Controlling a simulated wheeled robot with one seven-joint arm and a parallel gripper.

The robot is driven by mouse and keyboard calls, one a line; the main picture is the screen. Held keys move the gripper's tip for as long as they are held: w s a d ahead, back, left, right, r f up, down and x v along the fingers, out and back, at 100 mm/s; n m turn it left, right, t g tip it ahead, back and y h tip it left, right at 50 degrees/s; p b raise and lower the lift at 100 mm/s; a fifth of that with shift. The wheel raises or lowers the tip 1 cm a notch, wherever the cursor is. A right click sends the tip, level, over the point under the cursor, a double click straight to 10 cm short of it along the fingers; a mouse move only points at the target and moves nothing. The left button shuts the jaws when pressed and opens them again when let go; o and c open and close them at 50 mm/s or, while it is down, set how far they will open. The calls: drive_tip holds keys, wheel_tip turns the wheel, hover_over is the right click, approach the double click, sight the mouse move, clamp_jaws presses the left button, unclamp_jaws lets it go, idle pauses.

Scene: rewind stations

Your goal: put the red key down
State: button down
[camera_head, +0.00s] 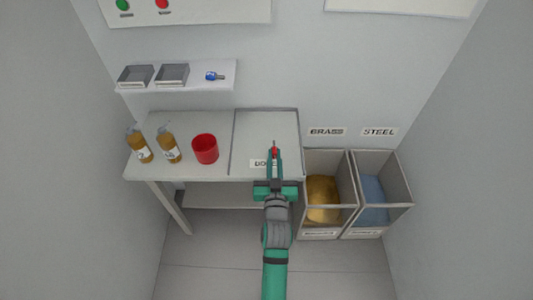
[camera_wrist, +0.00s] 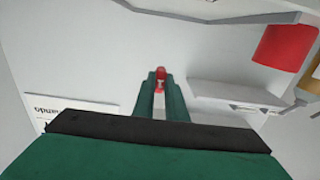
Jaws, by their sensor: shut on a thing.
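The red key (camera_head: 274,151) is held at the tips of my gripper (camera_head: 274,160). In the head view it shows as a small red piece with a thin dark tip pointing away. It also shows in the wrist view as a red piece (camera_wrist: 160,76) between the two green fingers of my gripper (camera_wrist: 160,84). The fingers are closed around it. In the head view, key and gripper appear over the right part of the table, in front of a pale panel (camera_head: 270,125) with a partly covered label. I cannot tell the height above the surface.
A red cup (camera_head: 205,149) and two brown bottles (camera_head: 139,146) stand on the table's left part. A shelf (camera_head: 225,85) above holds two grey trays (camera_head: 172,74) and a blue key (camera_head: 213,76). Bins marked BRASS (camera_head: 328,227) and STEEL (camera_head: 364,228) stand at right.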

drive_tip(key=w+a+f, duration=0.1)
drive_tip(key=w+f, duration=0.1)
drive_tip(key=w, duration=0.2)
hover_over(266, 157)
drive_tip(key=s, duration=0.2)
wheel_tip(266, 157, down, 5)
drive_tip(key=shift+w+f, duration=0.1)
drive_tip(key=shift+f, duration=0.05)
drive_tip(key=shift+w+f, duration=0.1)
drive_tip(key=shift+f, duration=1.55)
drive_tip(key=shift+f, duration=0.15)
drive_tip(key=c, duration=1.8)
unclamp_jaws()
